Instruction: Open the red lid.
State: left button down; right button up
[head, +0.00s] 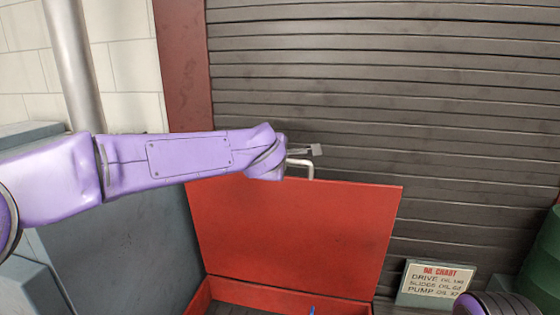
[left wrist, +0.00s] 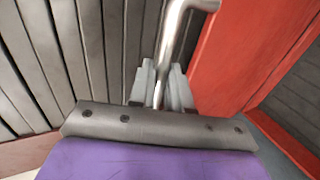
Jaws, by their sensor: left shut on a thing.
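The red lid (head: 295,235) stands raised, close to upright, above a red box (head: 205,296) in the head view. A silvery bent handle (head: 303,162) sticks up at the lid's top edge. My left gripper (head: 315,150) is at this handle, with its arm reaching in from the left. In the left wrist view, the gripper's grey fingers (left wrist: 161,88) are shut on the handle bar (left wrist: 176,35), with the red lid (left wrist: 240,60) to the right. My right gripper is not in view; only a bit of a purple arm part shows at the lower right.
A dark slatted shutter (head: 400,90) stands behind the lid. A sign (head: 436,284) and a green drum (head: 543,250) are at the lower right. A grey-blue cabinet side (head: 125,220) is left of the box, with a grey pole (head: 76,65) behind.

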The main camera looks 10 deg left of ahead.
pick_arm(q)
jog(key=shift+f, duration=0.35)
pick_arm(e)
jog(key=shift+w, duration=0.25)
pick_arm(q)
jog(key=c, duration=1.4)
grip_release()
jog(key=shift+o, duration=0.9)
jog(key=shift+w, duration=0.2)
jog(key=b+v, duration=0.3)
jog(key=v, duration=0.7)
jog(key=shift+s+r, duration=0.15)
jog(key=shift+r, duration=0.1)
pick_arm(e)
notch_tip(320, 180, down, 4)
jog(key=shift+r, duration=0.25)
